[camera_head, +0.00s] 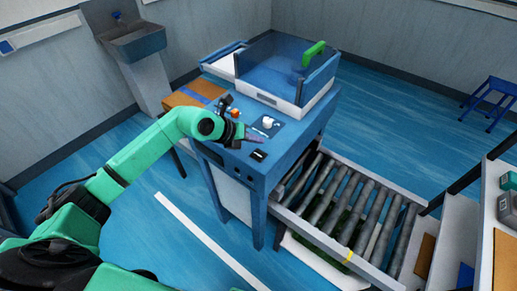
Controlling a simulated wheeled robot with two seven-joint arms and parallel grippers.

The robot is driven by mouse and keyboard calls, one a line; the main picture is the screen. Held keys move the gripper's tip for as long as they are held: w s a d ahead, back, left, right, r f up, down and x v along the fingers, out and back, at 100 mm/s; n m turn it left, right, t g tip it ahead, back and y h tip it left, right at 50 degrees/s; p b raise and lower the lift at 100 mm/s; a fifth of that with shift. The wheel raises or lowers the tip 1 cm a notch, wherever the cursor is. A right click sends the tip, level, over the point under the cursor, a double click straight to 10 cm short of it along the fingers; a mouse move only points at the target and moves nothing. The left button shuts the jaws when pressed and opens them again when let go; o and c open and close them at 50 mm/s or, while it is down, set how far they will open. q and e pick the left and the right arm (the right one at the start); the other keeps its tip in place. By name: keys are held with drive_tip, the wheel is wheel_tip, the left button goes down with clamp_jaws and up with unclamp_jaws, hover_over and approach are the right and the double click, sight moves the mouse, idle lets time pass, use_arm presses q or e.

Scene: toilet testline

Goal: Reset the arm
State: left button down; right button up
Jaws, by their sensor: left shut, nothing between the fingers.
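My left arm is green and black and comes in from the lower left. It reaches up and right to the front of a blue test bench (262,176). My left gripper (257,138) is small in the head view, over the bench's front top beside a white round part on a dark plate (267,124). The fingers are shut with nothing visible between them. I cannot tell whether the fingertips touch the bench top. My right gripper is not in view.
A sink (138,43) and a blue stool (491,98) stand farther back. Blue floor is open at lower left.

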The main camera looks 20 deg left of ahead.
use_arm(q)
drive_tip(key=shift+r+p, duration=0.35)
drive_tip(key=shift+r, duration=0.55)
drive_tip(key=shift+f, duration=0.1)
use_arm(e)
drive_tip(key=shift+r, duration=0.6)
